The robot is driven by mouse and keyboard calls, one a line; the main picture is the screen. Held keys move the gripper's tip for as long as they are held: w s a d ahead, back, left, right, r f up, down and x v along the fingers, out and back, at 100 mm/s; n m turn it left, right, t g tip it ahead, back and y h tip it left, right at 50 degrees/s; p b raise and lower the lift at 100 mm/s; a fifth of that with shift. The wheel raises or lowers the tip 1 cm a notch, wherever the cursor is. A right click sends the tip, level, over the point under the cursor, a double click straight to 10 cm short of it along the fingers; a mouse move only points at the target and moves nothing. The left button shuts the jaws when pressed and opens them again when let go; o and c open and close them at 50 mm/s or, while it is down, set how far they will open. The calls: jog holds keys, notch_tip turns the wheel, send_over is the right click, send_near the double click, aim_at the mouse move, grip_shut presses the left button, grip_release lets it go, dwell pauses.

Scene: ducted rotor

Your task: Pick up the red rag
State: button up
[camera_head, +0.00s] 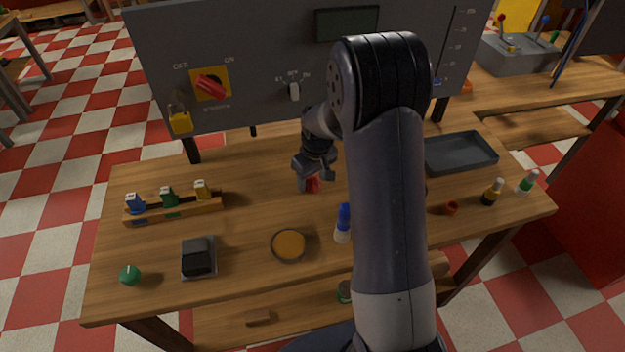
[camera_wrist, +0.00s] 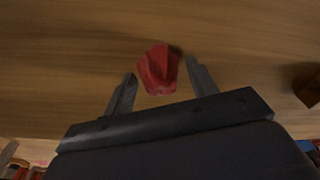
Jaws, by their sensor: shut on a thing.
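Whether the rag still touches the table top is hard to tell. My arm hides part of the table to the right of the rag in the head view.
A round dish with orange contents (camera_head: 289,245) and a blue-capped bottle (camera_head: 343,222) stand nearer the front. A rack with small coloured blocks (camera_head: 172,208) is at left. A dark tray (camera_head: 460,152) is at right. A grey panel (camera_head: 250,50) rises behind.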

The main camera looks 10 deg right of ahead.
notch_tip(320, 180, up, 10)
jog(key=shift+b, duration=0.5)
